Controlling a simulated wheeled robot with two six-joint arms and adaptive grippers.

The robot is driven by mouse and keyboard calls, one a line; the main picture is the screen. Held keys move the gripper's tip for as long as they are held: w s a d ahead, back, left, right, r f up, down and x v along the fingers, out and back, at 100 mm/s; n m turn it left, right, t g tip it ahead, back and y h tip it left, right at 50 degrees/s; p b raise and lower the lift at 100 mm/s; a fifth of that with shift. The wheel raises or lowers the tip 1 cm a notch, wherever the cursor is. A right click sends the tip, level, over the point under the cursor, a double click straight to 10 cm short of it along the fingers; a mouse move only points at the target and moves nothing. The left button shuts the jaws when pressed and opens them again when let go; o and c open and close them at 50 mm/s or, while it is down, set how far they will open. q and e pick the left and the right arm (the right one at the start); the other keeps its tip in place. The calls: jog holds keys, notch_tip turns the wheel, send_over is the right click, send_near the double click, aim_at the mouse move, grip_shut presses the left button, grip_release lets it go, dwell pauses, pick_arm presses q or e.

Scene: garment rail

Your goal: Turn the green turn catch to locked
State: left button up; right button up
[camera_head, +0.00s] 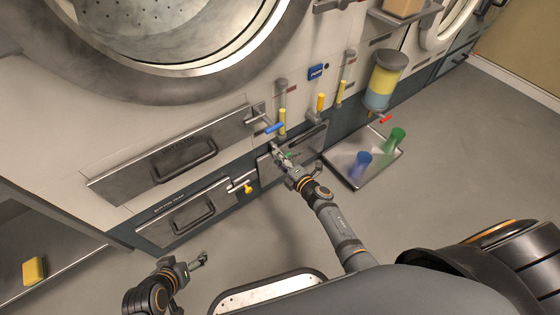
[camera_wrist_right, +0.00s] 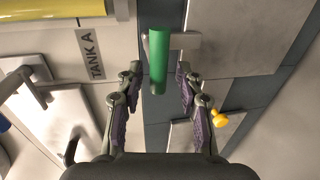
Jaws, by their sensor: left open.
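The green turn catch (camera_wrist_right: 159,48) shows in the right wrist view as a green handle on a metal plate (camera_wrist_right: 187,44). My right gripper (camera_wrist_right: 158,78) is open, with the handle between its two fingers and a gap on each side. In the head view my right gripper (camera_head: 281,151) is at the low front panel and hides most of the catch; only a bit of green (camera_head: 290,155) shows. My left gripper (camera_head: 196,262) is open and empty, low over the floor at the bottom left.
A yellow catch (camera_head: 248,188) and a blue catch (camera_head: 274,127) are close to my right gripper. Drawers (camera_head: 182,160) lie to the left. A floor tray (camera_head: 341,175) with blue and green cylinders stands to the right. The floor in front is mostly clear.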

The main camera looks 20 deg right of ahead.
jog(key=v, duration=1.2)
